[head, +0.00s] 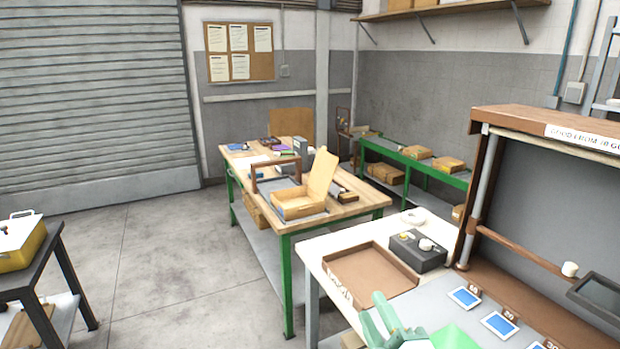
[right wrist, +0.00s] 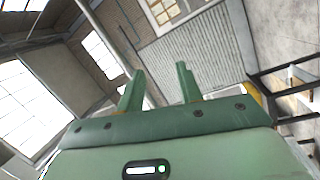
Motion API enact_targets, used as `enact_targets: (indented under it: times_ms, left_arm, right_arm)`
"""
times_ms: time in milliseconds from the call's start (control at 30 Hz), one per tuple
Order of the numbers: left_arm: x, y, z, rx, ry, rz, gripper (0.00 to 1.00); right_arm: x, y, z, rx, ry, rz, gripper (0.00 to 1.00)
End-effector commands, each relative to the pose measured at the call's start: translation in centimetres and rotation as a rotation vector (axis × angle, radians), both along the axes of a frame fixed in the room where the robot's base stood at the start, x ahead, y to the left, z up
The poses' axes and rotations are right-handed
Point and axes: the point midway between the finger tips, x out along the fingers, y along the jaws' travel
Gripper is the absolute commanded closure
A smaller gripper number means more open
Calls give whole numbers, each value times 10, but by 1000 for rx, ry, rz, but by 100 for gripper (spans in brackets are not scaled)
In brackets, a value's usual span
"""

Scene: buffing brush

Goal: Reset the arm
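My right gripper (head: 382,322) shows at the bottom of the head view, in front of the near workbench's brown tray. In the right wrist view its two green fingers (right wrist: 158,85) stand apart with nothing between them. Behind them are the roof, windows and a shutter, so the wrist camera faces upward and away from the benches. The fingers are open and empty. My left gripper is in neither view.
The near workbench (head: 325,245) carries a brown tray (head: 372,274), a black box with knobs (head: 418,251) and blue-screened cards (head: 464,298). A wooden-topped green table (head: 365,199) holds an open carton (head: 298,204). A yellow case (head: 22,246) sits at left. Floor between is clear.

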Motion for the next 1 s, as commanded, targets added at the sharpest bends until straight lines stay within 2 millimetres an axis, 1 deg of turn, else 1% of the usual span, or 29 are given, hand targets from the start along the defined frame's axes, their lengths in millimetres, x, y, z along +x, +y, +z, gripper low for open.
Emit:
enact_targets:
  times_ms: [33,67,100,167,200,267,300,367,500,567,600,633,733,833,967,1000]
  left_arm:
    - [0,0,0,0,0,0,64]
    - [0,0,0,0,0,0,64]
    - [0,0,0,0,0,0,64]
    - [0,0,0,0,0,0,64]
    - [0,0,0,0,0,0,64]
    - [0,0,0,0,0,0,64]
    - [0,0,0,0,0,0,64]
    - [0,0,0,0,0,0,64]
    - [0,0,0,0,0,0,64]
    - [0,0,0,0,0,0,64]
    - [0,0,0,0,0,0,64]
    - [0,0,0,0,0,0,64]
    - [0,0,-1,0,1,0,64]
    - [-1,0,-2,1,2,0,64]
    - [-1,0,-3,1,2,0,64]
    - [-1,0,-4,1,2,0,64]
  right_arm:
    - [-12,-34,-26,69,140,-130,64]
    - [-20,-52,-41,98,216,-200,64]
    - [-32,-73,-59,126,308,-279,64]
    - [-52,-98,-82,156,426,-379,64]
    - [-65,-112,-95,169,498,-434,64]
    - [-86,-129,-112,182,592,-504,64]
    - [-99,-140,-122,187,650,-546,64]
    - [-120,-152,-135,194,730,-602,64]
    - [-168,-177,-157,191,901,-715,64]
    - [-189,-186,-165,186,970,-758,64]
    - [-203,-192,-169,182,1015,-785,64]
    - [-201,-190,-181,184,1032,-779,64]
    - [-195,-180,-222,200,1077,-751,64]
    - [-196,-172,-265,221,1130,-728,64]
    - [-204,-160,-327,258,1208,-700,64]
    - [-209,-157,-348,272,1235,-694,64]
